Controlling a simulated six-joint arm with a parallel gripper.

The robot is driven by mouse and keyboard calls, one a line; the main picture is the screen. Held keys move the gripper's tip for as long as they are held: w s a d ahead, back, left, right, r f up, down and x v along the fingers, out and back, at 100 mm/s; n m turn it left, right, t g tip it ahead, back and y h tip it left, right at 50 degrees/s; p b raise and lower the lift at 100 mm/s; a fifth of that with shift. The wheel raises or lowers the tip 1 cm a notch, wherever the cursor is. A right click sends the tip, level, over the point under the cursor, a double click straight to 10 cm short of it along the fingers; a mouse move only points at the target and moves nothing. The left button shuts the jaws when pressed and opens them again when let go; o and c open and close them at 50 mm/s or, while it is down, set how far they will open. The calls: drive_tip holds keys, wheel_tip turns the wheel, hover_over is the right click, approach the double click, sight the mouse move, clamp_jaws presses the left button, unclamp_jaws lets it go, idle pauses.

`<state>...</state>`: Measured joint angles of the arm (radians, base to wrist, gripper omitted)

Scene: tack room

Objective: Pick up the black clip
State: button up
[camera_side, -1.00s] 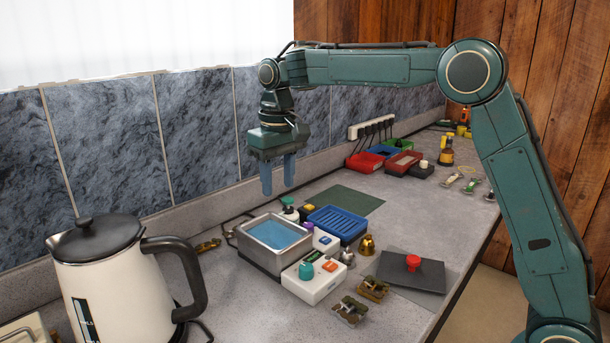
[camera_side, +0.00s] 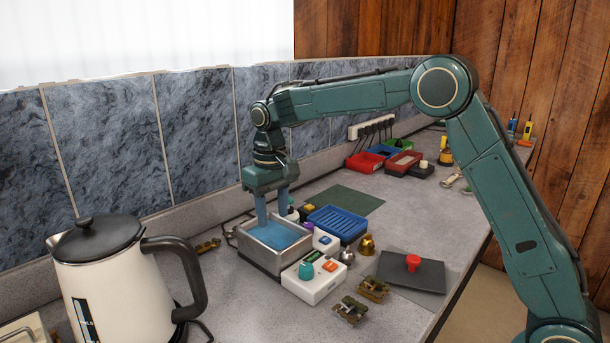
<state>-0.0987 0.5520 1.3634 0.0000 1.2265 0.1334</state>
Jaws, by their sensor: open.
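My gripper (camera_side: 272,214) is open, with its two blue fingers pointing down. The fingertips are above or just inside the far part of a metal basin (camera_side: 262,255) with a blue inside. I see nothing between the fingers. I cannot make out a black clip for certain in this view. Two brownish-green, clip-like pieces, one at the front (camera_side: 350,310) and one just behind it (camera_side: 373,289), lie on the counter, but they do not look black.
A white kettle (camera_side: 105,285) stands at the front left. A blue ribbed tray (camera_side: 337,223), a white box with buttons (camera_side: 312,283) and a brass bell (camera_side: 367,245) crowd the basin's right side. A dark plate with a red knob (camera_side: 413,264) lies further right. Coloured bins (camera_side: 364,161) stand at the back.

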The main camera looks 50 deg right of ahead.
sight(274, 245)
drive_tip(key=shift+f, duration=1.2)
drive_tip(key=shift+f, duration=0.1)
drive_tip(key=shift+w+f, duration=0.1)
drive_tip(key=shift+f, duration=2.4)
clamp_jaws()
